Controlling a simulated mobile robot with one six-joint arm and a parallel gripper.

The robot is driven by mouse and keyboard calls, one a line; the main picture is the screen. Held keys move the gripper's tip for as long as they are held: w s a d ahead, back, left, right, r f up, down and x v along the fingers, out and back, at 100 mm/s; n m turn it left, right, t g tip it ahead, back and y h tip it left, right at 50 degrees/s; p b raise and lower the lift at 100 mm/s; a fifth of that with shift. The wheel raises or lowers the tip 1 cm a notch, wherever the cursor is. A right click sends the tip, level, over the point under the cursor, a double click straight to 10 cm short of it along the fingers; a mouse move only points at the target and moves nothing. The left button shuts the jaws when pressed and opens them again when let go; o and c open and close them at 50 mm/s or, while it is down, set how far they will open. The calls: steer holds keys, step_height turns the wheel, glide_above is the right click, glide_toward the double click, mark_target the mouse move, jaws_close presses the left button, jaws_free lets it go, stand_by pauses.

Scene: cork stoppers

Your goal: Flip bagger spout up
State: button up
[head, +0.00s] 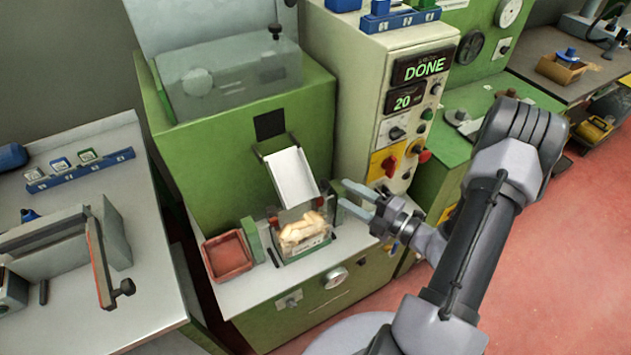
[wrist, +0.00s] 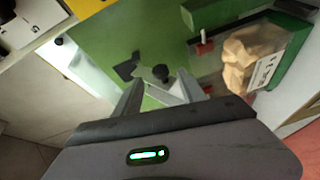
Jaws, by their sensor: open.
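The bagger spout (head: 291,177) is a pale, flat chute with raised sides on the green machine's front. It slopes down from below a dark square opening, its lower end just above a clear bag of corks (head: 303,232). The bag also shows at the right of the wrist view (wrist: 240,62). My gripper (head: 343,194) is open and empty, right of the spout's lower end and apart from it in the head view. Its fingers also show in the wrist view (wrist: 160,84), with a dark knob beyond them. I cannot surely pick out the spout there.
A red tray (head: 227,256) sits left of the bag. A grey bench (head: 75,190) with a blue rack stands at left.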

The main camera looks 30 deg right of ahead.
mark_target(298, 174)
steer(key=b+x, duration=0.2)
steer(key=x, duration=0.8)
steer(key=shift+a+r, duration=0.1)
jaws_close()
stand_by(1.0)
